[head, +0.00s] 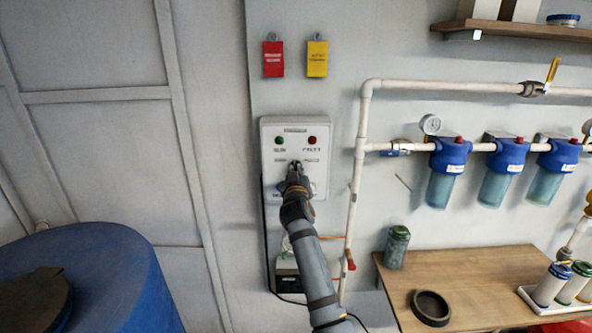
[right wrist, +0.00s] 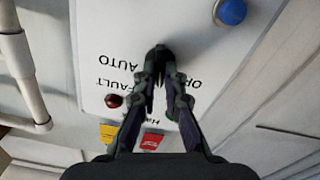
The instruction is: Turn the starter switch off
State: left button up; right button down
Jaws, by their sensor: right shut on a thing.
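The starter box (head: 311,127) is a pale panel on the wall in the head view, with a green lamp (head: 278,140) and a red lamp (head: 312,140). My right gripper (head: 293,172) is at the middle of its face. In the right wrist view, where the panel appears upside down, my right gripper (right wrist: 161,78) has its fingers closed on the black starter switch knob (right wrist: 158,51). The fingers hide most of the knob, so its exact setting is unclear. The label AUTO shows beside it. A blue button (right wrist: 231,12) is on the same panel. My left gripper is not in view.
A white pipe (head: 357,190) runs down the wall right of the box. Blue filter housings (head: 450,153) hang further right. A wooden table (head: 470,280) stands below them, and a blue barrel (head: 110,270) is at lower left. Red (head: 273,58) and yellow (head: 317,58) tags hang above the box.

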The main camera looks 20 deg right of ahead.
jog(key=shift+n+p, duration=0.4)
jog(key=shift+n, duration=0.9)
jog(key=c, duration=1.4)
grip_release()
jog(key=shift+w+f, duration=0.1)
jog(key=shift+c, duration=0.2)
notch_tip(320, 180, up, 10)
jog(key=shift+r, duration=0.1)
